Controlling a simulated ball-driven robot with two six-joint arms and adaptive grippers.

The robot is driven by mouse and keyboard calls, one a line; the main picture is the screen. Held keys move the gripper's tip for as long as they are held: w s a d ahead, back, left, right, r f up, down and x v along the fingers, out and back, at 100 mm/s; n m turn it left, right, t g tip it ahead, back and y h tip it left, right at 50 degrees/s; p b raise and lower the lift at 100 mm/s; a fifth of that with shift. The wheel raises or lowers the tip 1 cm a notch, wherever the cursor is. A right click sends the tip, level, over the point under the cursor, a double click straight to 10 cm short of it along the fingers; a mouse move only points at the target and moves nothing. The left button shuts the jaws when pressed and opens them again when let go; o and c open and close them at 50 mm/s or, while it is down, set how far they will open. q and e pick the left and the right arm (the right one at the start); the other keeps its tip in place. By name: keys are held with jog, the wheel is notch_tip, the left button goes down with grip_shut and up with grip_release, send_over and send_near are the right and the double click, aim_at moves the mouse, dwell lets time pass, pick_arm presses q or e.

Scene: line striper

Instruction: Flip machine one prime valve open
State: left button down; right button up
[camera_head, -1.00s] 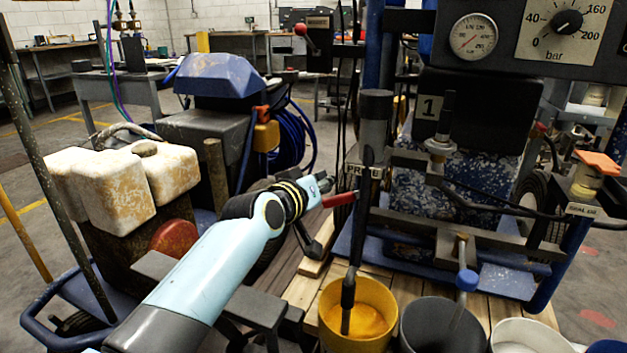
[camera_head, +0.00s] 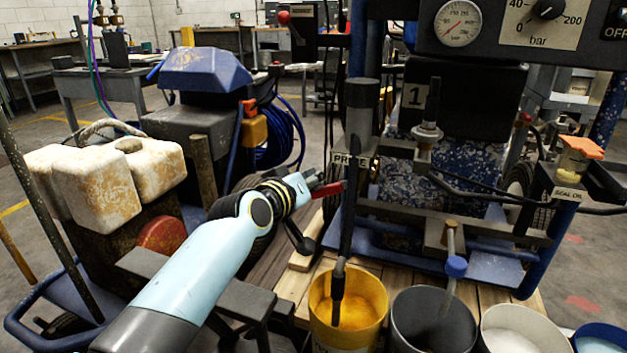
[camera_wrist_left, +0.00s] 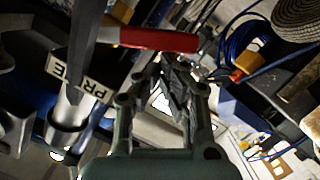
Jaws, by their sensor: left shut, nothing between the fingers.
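The prime valve's red lever (camera_head: 329,189) sticks out to the left from the dark upright pipe on machine one, below the PRIME label (camera_head: 350,160). It lies close to level. My left gripper (camera_head: 314,180) is beside the lever's free end, mostly hidden by the wrist in the head view. In the left wrist view the shut, empty fingers (camera_wrist_left: 178,78) are near the red lever (camera_wrist_left: 158,39), which crosses beyond them. Whether they touch it I cannot tell. The PRIME label (camera_wrist_left: 78,78) shows there too. My right gripper is not in view.
A yellow bucket (camera_head: 318,310) stands below the pipe, with a dark bucket (camera_head: 398,310) and a white one (camera_head: 487,322) to its right. Machine one's frame fills the right side. A blue-topped machine (camera_head: 205,68) and white jugs (camera_head: 70,185) stand left.

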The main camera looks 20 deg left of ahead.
aim_at(318, 195)
pick_arm(q)
jog(key=f+n+b, duration=0.1)
jog(key=f+b, duration=0.1)
jog(key=f+n+b, duration=0.1)
jog(key=n+b, duration=0.1)
jog(key=shift+d+f+n+t+h+b, duration=0.2)
jog(key=shift+f+n+t+h+b, duration=0.1)
jog(key=shift+f+h+b, duration=0.1)
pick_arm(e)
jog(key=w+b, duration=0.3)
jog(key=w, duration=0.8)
pick_arm(q)
jog(key=shift+d+f+n+t+h+b, duration=0.25)
jog(key=shift+d+f+n+b, duration=0.35)
jog(key=shift+n, duration=0.55)
jog(key=shift+d+f+n+t+h+b, duration=0.2)
jog(key=shift+d+f+n+b, duration=0.2)
jog(key=shift+n+b, duration=0.6)
jog(key=shift+d+f+n+t+h+b, duration=0.25)
jog(key=shift+d+f+n+b, duration=0.2)
jog(key=shift+n, duration=0.9)
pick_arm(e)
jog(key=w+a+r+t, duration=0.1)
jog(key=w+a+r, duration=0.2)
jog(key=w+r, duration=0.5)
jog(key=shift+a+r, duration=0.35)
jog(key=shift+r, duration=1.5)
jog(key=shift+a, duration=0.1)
